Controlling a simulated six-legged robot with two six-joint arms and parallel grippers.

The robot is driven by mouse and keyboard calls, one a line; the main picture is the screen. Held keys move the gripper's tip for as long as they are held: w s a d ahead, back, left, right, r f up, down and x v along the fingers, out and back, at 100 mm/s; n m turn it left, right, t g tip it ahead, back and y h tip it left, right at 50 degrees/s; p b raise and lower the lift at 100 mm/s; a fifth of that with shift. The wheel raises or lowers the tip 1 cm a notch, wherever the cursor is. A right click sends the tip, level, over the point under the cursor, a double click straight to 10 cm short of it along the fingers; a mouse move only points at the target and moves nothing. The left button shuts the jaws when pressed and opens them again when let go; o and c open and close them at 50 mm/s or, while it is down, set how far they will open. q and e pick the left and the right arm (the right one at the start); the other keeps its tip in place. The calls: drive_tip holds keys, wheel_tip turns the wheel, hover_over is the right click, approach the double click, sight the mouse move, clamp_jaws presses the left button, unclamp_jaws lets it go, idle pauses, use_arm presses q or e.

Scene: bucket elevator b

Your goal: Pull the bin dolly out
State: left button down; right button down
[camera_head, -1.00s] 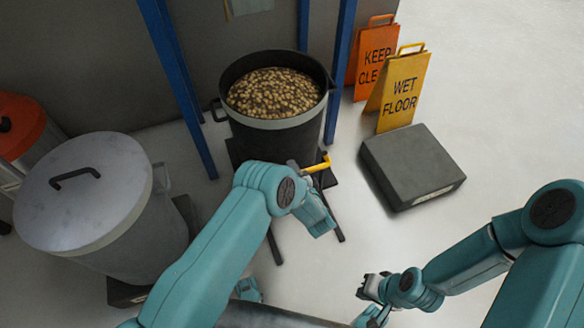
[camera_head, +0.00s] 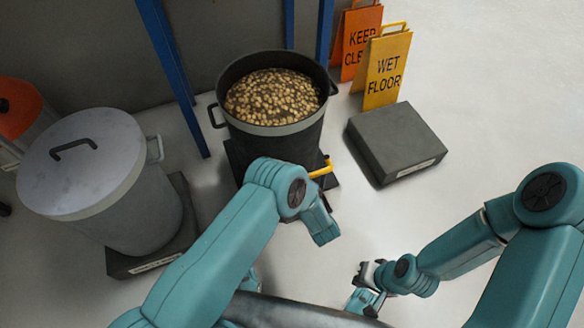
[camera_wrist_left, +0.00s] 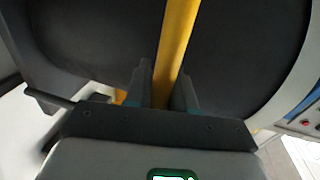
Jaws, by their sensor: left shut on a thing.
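The open dark bin (camera_head: 283,142), full of pale brown pellets (camera_head: 275,97), stands upright on a low dark dolly (camera_head: 237,162). A yellow handle (camera_head: 322,169) shows at the dolly's near right side. My left gripper (camera_wrist_left: 167,92) is shut on the yellow handle bar (camera_wrist_left: 176,40) in the left wrist view. In the head view my left arm hides the grip and part of the dolly. My right gripper (camera_head: 368,284) is low in the head view, apart from the bin; its jaw gap is unclear.
Blue posts (camera_head: 172,70) stand behind the bin. A lidded grey bin (camera_head: 90,175) on a dark base is at the left. A dark block (camera_head: 395,140) and wet floor sign (camera_head: 387,70) are at the right. Floor between block and right arm is clear.

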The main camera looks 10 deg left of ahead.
use_arm(q)
drive_tip(key=shift+f+p+v, duration=0.15)
drive_tip(key=shift+p+v, duration=0.05)
drive_tip(key=shift+v, duration=0.6)
drive_tip(key=shift+f+p+v, duration=0.15)
drive_tip(key=shift+f+v, duration=0.05)
drive_tip(key=shift+v, duration=0.65)
drive_tip(key=c, duration=1.1)
unclamp_jaws()
drive_tip(key=shift+o, duration=0.2)
drive_tip(key=shift+s+d, duration=0.15)
drive_tip(key=shift+s, duration=0.05)
